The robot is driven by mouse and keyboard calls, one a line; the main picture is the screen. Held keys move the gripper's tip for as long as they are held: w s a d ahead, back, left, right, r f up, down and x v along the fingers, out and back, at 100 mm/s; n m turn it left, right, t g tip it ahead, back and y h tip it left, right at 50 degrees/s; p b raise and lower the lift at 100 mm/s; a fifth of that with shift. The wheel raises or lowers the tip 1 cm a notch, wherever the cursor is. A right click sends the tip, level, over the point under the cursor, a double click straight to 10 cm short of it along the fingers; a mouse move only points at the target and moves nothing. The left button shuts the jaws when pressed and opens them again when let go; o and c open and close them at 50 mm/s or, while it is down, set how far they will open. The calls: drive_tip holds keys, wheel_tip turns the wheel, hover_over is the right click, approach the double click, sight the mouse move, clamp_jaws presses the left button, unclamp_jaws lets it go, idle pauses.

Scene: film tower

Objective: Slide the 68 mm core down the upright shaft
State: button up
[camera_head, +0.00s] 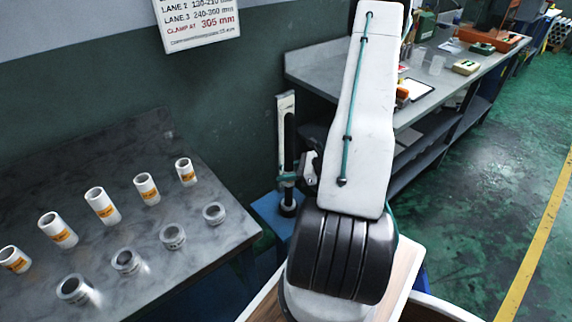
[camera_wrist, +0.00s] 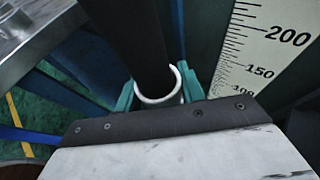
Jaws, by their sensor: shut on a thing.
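The dark upright shaft (camera_head: 289,150) stands on a blue stand beside a pale scale plate (camera_head: 283,106). In the wrist view the shaft (camera_wrist: 125,38) runs down through the white ring of the core (camera_wrist: 162,98). The core's rim shows at the near and right sides, so it appears to be around the shaft. My gripper (camera_wrist: 158,90) has a teal finger on each side of the core and is shut on it. In the head view my gripper (camera_head: 289,178) is low on the shaft, partly hidden by my arm. The core is not clear there.
A grey bench (camera_head: 205,245) at left holds several white tubes with orange labels and several short pale rings. The scale plate (camera_wrist: 262,45) stands close to the right of the core. A long workbench (camera_head: 455,85) is behind. Green floor is open at right.

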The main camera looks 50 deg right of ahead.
sight(287, 191)
drive_tip(key=shift+s+f, duration=0.1)
drive_tip(key=shift+f, duration=4.75)
drive_tip(key=o, duration=1)
drive_tip(key=v, duration=0.7)
drive_tip(key=shift+s+d+r, duration=0.15)
drive_tip(key=shift+s+d, duration=0.05)
drive_tip(key=shift+s, duration=0.1)
